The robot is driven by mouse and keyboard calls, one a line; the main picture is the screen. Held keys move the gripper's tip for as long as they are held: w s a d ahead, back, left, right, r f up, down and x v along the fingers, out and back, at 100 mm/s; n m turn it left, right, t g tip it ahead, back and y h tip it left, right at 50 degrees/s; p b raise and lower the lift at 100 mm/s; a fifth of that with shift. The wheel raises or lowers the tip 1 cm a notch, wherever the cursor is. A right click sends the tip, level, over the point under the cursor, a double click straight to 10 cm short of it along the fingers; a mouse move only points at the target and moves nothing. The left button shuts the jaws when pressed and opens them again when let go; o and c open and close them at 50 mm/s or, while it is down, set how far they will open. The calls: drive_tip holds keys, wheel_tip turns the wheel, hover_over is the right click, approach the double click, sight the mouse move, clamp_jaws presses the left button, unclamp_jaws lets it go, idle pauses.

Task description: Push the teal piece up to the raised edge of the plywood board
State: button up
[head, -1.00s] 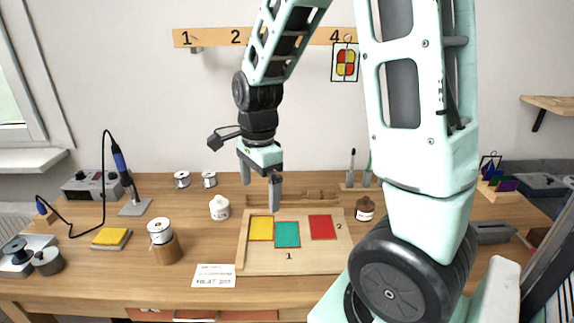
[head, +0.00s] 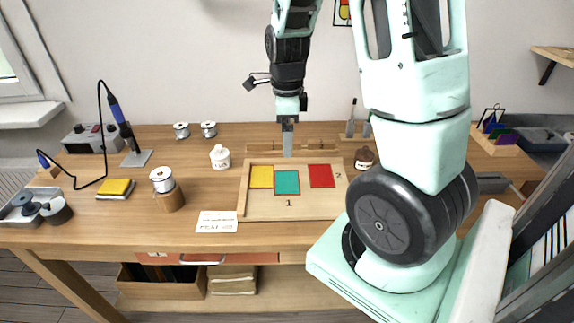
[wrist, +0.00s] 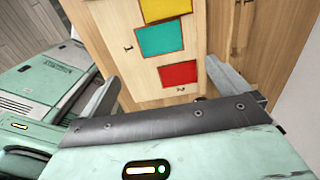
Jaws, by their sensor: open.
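The teal piece (head: 287,183) lies flat on the plywood board (head: 270,209), between the yellow piece (head: 261,177) and the red piece (head: 321,176), set slightly nearer the front. The yellow and teal pieces lie close together. A pale strip (head: 243,203) borders the board's left side, and another runs along its far side. My gripper (head: 288,154) points down by the far edge, behind the teal piece. In the wrist view its fingers (wrist: 162,74) are wide apart and empty, with the teal piece (wrist: 161,39) beyond them. I cannot tell its exact height.
A wooden rail stands behind the board. A printed card (head: 216,222) lies at the front left.

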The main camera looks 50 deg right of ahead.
sight(287, 182)
wheel_tip(287, 182, down, 14)
drive_tip(key=shift+r, duration=0.1)
idle(0.5)
drive_tip(key=c, duration=0.7)
